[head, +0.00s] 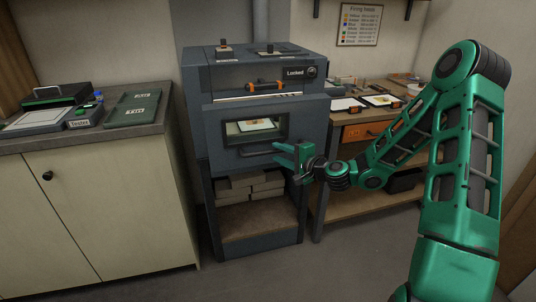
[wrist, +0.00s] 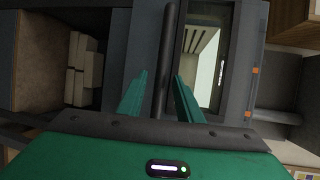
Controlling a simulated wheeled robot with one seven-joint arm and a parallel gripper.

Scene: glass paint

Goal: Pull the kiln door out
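The kiln (head: 193,110) is a dark grey cabinet, and its door (head: 213,150) is shut, with a window that shows a small coloured piece inside. A dark bar handle (head: 255,151) runs across the door below the window. My gripper (head: 280,155) is at the right part of this handle. In the wrist view the handle (wrist: 167,60) passes between the two green fingers of my gripper (wrist: 160,92). The fingers are open, with a gap on both sides of the bar. The display above the door reads "Locked" (head: 295,73).
Bricks (head: 250,183) lie on the shelf under the kiln. A cabinet with a worktop (head: 150,130) stands at the left, and a workbench with trays (head: 348,104) and an orange drawer front (head: 366,131) at the right. The floor (head: 290,270) before the kiln is clear.

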